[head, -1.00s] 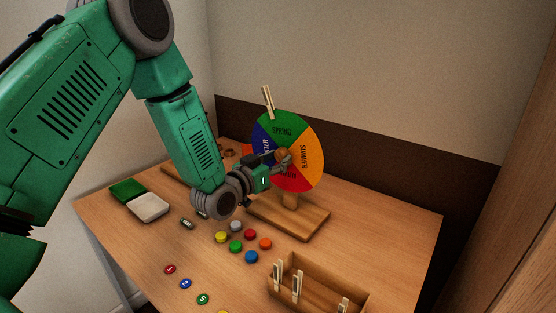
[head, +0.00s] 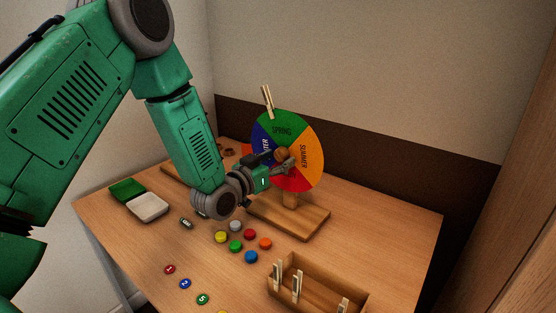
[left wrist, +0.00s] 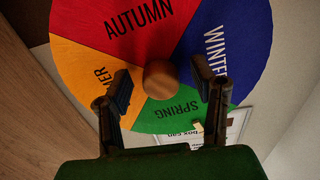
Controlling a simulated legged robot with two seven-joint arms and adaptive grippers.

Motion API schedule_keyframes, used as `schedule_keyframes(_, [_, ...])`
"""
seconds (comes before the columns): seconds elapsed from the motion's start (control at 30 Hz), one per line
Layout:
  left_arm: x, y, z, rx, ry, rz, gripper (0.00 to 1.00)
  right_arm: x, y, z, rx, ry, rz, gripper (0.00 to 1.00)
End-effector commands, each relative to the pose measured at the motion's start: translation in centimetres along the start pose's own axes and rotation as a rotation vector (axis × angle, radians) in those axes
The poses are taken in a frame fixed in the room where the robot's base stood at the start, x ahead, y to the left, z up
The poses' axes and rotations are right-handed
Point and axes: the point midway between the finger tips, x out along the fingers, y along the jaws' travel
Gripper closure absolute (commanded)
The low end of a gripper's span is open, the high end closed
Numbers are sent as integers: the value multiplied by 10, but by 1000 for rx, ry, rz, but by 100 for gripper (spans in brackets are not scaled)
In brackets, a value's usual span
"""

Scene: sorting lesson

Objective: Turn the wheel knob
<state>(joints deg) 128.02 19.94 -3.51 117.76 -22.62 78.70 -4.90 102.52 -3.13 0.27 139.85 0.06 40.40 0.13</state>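The season wheel (head: 309,138) stands upright on a wooden base (head: 312,226). It has green, orange, red and blue sectors; a clothespin (head: 267,101) is at its top. A round wooden knob (head: 283,153) sits at its centre. My left gripper (head: 277,160) is at the knob, in front of the wheel. In the left wrist view, the left gripper (left wrist: 162,85) is open, one finger on each side of the knob (left wrist: 160,79), with gaps visible between fingers and knob. The wheel (left wrist: 140,28) fills much of that view. My right gripper is not in view.
Several coloured discs (head: 251,257) lie below the wheel base. Numbered tokens (head: 185,284) lie at the front. A wooden box (head: 318,297) with clothespins stands front right. A green and white box (head: 148,207) is at the left. The table's right side (head: 390,230) is clear.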

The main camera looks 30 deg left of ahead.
Motion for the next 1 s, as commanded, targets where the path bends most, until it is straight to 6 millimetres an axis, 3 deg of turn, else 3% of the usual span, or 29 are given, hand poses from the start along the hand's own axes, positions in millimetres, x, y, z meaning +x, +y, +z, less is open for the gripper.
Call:
schedule_keyframes(0.37, [-9, 0, -2, 0, 4, 0, 49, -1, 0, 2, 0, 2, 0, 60])
schedule_keyframes(0.8, [-94, -1, 1, -4, 0, -1, 49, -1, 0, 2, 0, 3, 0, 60])
schedule_keyframes(1.0, [-115, -1, 2, -1, 1, 0, 49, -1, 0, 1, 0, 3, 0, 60])
